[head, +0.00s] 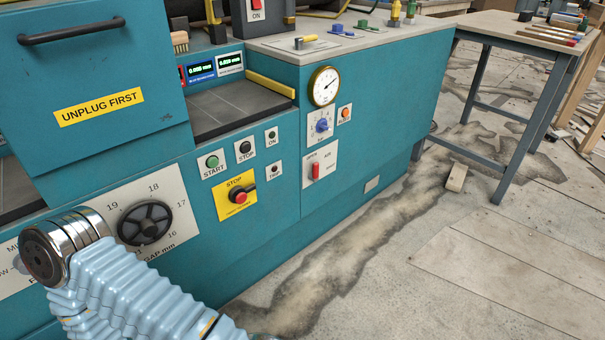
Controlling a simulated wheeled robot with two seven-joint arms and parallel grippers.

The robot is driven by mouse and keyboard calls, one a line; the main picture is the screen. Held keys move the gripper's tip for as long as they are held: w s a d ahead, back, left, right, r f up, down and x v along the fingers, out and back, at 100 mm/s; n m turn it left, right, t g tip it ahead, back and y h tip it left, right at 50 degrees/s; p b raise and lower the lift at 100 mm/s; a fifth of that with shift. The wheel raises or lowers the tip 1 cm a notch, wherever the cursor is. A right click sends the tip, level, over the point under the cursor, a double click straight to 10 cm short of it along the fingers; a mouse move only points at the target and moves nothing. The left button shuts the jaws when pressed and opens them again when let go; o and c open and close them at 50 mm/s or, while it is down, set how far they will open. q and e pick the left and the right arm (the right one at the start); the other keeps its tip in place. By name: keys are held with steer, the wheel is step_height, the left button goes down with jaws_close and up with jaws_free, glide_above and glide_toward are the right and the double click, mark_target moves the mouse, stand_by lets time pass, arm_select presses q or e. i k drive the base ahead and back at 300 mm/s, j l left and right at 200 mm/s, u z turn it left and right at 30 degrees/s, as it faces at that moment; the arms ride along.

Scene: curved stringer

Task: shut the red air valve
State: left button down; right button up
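The red air valve (316,171) is a small red lever on a white plate (328,155) on the teal machine's front, below the gauge. The lever stands roughly upright. The plate reads "AIR" at the right and what looks like "OPEN" at the upper left; the other small print is too small to read. Nothing touches the lever. Neither of my grippers shows in the head view. A pale blue ribbed sleeve with a metal end, which looks like part of my arm, crosses the lower left, well away from the valve.
Above the valve are a blue knob (322,125), an orange button (346,114) and a round gauge (324,86). A red stop button (240,197) on a yellow plate and a black handwheel (145,223) lie left. Open floor lies before the valve; a workbench (520,32) stands right.

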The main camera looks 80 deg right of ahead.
mark_target(314, 176)
steer(key=z, duration=2.95)
